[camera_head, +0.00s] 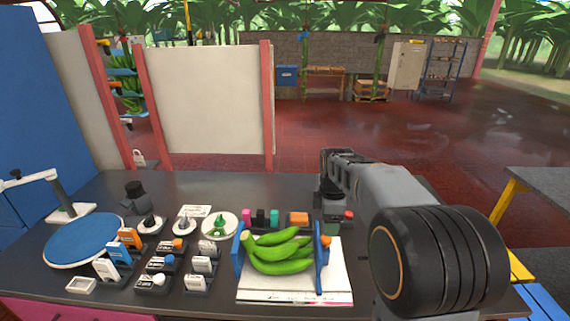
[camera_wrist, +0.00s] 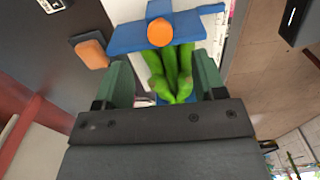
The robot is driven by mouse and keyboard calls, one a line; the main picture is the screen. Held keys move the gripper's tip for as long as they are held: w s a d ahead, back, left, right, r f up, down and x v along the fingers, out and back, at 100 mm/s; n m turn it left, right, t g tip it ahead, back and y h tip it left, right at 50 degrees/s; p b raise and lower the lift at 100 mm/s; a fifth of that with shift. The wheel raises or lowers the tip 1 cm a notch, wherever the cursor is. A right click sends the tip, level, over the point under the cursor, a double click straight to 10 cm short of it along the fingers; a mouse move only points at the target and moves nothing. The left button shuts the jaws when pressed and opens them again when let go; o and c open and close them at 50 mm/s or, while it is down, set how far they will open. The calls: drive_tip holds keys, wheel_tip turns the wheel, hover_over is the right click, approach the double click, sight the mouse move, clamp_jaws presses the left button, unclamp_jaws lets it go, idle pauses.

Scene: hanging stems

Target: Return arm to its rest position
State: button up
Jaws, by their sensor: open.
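My arm reaches in from the right over the dark table (camera_head: 290,190) in the head view. My gripper (camera_head: 332,205) is at the back of the table, beyond and slightly right of the bananas. In the wrist view my gripper (camera_wrist: 160,85) shows two green fingers spread apart, with nothing held between them. A bunch of green bananas (camera_head: 278,252) rests in a blue cradle (camera_head: 238,258) on a white sheet. The bananas (camera_wrist: 172,65) and the blue cradle with an orange knob (camera_wrist: 160,32) appear beyond the fingers in the wrist view.
Left of the bananas stand several small labelled items (camera_head: 165,262), a round blue disc (camera_head: 88,240) and a white arm-like stand (camera_head: 70,210). An orange block (camera_head: 299,219) lies near my gripper. A white panel (camera_head: 205,100) stands behind the table. The red floor beyond is open.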

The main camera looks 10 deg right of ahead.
drive_tip(key=shift+m, duration=0.5)
drive_tip(key=shift+f+m, duration=0.25)
drive_tip(key=shift+m, duration=0.55)
drive_tip(key=m, duration=0.1)
drive_tip(key=s+f+m, duration=0.1)
drive_tip(key=shift+f+m, duration=0.3)
drive_tip(key=s+a+m+t, duration=0.2)
drive_tip(key=s+m, duration=0.3)
drive_tip(key=s, duration=0.3)
drive_tip(key=s+a+r+m+t, duration=0.1)
drive_tip(key=s+a+m, duration=0.1)
drive_tip(key=s+m, duration=0.3)
drive_tip(key=s, duration=0.3)
drive_tip(key=shift+a+r+t, duration=0.15)
drive_tip(key=shift+a+t, duration=0.2)
drive_tip(key=shift+t, duration=0.05)
